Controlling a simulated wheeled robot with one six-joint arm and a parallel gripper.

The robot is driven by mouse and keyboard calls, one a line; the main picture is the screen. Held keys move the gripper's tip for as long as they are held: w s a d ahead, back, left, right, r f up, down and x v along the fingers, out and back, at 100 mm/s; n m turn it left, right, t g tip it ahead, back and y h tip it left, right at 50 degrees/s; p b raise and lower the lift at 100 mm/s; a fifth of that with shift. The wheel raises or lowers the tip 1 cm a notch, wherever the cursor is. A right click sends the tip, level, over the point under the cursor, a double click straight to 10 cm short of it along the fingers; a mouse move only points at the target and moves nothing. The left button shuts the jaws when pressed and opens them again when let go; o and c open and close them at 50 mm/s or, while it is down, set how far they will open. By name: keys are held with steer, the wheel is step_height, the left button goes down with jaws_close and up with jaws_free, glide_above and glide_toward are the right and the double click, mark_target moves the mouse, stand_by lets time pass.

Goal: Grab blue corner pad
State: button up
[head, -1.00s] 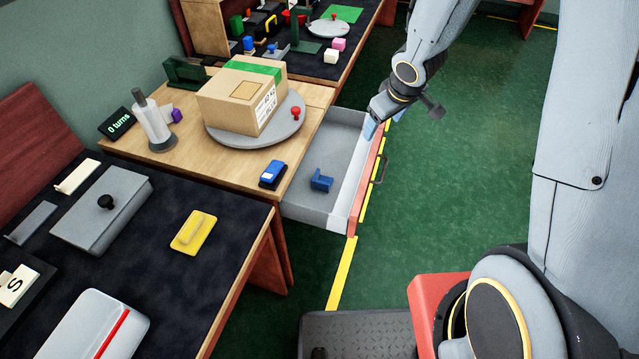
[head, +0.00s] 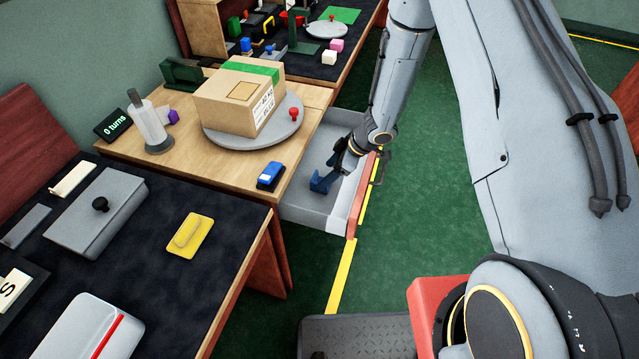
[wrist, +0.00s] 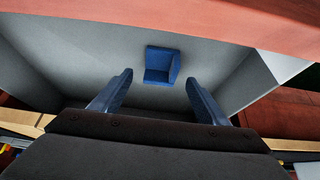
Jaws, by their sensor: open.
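The blue corner pad (wrist: 161,66) lies on the grey floor of the open drawer (wrist: 215,62), in the upper middle of the wrist view. Nothing is held. In the head view my gripper (head: 324,176) is over the drawer.
The drawer walls and its red front (head: 357,205) surround the pad. A blue and white object (head: 270,176) sits on the desk edge beside the drawer. A cardboard box (head: 238,100) rests on a grey turntable (head: 222,139). Green floor to the right is clear.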

mark_target(321, 178)
steer(key=shift+p+x, duration=0.7)
steer(key=shift+x, duration=1.65)
steer(key=c, duration=1.1)
steer(key=shift+r, duration=0.1)
